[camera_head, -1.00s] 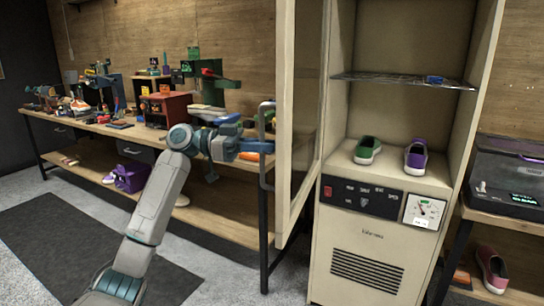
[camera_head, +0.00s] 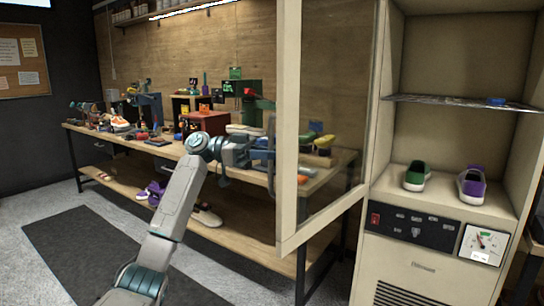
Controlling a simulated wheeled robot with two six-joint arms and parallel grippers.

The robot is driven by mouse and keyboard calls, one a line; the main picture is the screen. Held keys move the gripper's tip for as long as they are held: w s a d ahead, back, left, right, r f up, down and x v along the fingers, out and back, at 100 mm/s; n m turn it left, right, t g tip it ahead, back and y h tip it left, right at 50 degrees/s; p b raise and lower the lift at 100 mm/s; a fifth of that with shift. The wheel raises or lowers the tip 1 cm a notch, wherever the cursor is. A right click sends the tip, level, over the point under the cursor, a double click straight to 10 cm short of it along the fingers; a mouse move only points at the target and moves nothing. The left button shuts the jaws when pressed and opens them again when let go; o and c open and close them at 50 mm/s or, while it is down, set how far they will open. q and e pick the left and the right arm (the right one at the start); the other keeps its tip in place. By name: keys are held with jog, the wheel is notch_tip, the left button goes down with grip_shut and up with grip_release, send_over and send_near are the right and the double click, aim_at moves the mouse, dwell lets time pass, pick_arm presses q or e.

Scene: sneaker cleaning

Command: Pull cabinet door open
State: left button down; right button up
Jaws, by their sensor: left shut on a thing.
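The cream cabinet (camera_head: 412,278) stands at the right. Its glass-paned door (camera_head: 289,130) is swung wide open to the left, with its frame edge toward me. My left gripper (camera_head: 268,160) is at the outer side of the door, shut on the door handle (camera_head: 271,185), which is partly hidden by the gripper and the door frame. Inside the cabinet, a green shoe (camera_head: 416,177) and a purple shoe (camera_head: 472,186) stand on the floor of the compartment. My right gripper is not in view.
A wire shelf (camera_head: 450,101) crosses the cabinet above the shoes. A wooden workbench (camera_head: 150,148) with tools runs along the wall behind the door, and shoes lie on its lower shelf. A dark mat (camera_head: 100,250) covers the floor at the left.

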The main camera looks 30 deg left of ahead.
pick_arm(q)
jog(key=c, duration=1.6)
grip_release()
jog(key=shift+o, duration=0.2)
